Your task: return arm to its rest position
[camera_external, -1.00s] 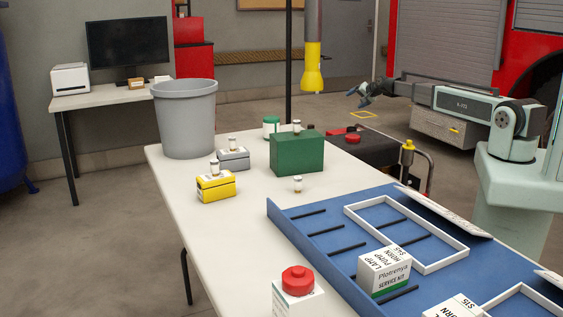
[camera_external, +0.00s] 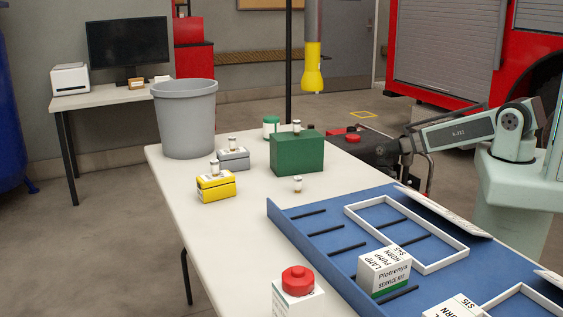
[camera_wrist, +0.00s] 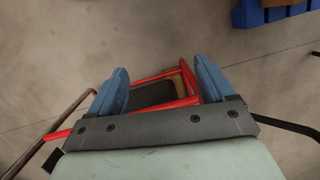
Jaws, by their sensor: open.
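My gripper (camera_wrist: 161,82) shows in the wrist view with its two blue fingers spread wide apart and nothing between them. It points down over a red-framed cart (camera_wrist: 152,93) with a dark panel, and grey floor lies around it. In the external view my arm reaches left from its base at the right, with its forearm tilted slightly down toward the dark cart (camera_external: 358,150) beyond the table. The fingers cannot be made out clearly there.
The white table (camera_external: 165,200) holds a grey bin (camera_external: 187,120), a green box (camera_external: 297,154), a yellow box (camera_external: 216,187), a red-capped box (camera_external: 298,295) and small vials. A blue tray (camera_external: 305,235) with a service kit box (camera_external: 384,272) lies nearest my base. A yellow lamp (camera_external: 312,75) hangs behind.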

